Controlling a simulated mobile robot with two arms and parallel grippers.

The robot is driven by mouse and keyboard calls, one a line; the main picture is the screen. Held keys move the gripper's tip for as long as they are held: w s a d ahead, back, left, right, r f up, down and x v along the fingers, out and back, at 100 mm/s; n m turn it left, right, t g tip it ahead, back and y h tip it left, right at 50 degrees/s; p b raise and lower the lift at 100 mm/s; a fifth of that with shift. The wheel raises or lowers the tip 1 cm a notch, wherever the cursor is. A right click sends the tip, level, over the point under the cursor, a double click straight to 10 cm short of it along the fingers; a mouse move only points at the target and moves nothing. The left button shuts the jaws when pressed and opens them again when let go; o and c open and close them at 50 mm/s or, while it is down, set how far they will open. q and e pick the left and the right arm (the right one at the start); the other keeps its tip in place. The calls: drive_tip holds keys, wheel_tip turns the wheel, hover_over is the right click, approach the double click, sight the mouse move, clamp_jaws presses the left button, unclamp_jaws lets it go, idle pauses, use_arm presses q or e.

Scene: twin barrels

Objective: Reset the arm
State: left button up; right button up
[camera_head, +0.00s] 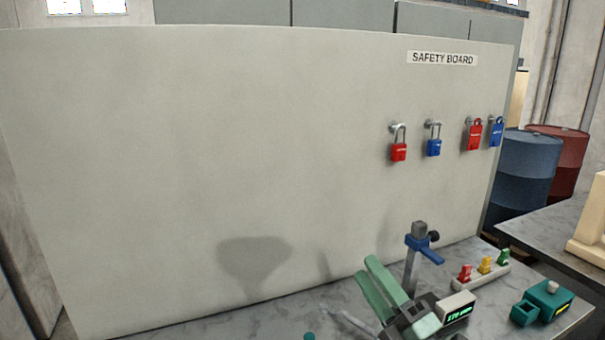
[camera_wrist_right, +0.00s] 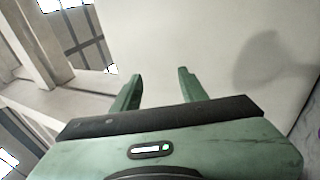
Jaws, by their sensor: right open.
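My right gripper (camera_head: 368,269) is at the bottom of the head view, right of centre, in front of the board's lower edge. Its two green fingers point up and to the left. In the right wrist view the gripper (camera_wrist_right: 160,74) is open, with nothing between its fingers. My left gripper is not in view.
A pale safety board (camera_head: 200,150) with hanging padlocks fills the back; its left part is bare. On the grey bench stand a blue clamp stand (camera_head: 424,248), a rack with coloured pieces (camera_head: 482,278) and a teal device (camera_head: 543,303). Blue (camera_head: 527,170) and red (camera_head: 568,165) barrels stand right.

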drive_tip(key=s+d+f+m+g+h, duration=0.2)
drive_tip(key=s+d+f+m+h, duration=0.1)
drive_tip(key=d+f+m+h, duration=0.55)
drive_tip(key=s+d+f+m+g+h, duration=0.35)
drive_tip(key=f+m+h, duration=0.35)
drive_tip(key=m, duration=0.4)
drive_tip(key=s+a+f+m+g+y, duration=0.2)
drive_tip(key=s+f+g, duration=0.3)
drive_tip(key=s+f, duration=0.45)
drive_tip(key=s+a+f+m+g+y, duration=0.2)
drive_tip(key=s+f+g, duration=0.45)
drive_tip(key=s, duration=0.65)
wheel_tip(320, 180, down, 26)
drive_tip(key=s, duration=0.1)
drive_tip(key=s+d+f+g, duration=0.1)
drive_tip(key=s+d+f, duration=0.2)
drive_tip(key=s+f, duration=1.4)
drive_tip(key=shift+s+d+n+g, duration=0.15)
drive_tip(key=shift+n+g, duration=0.2)
drive_tip(key=shift+g, duration=0.05)
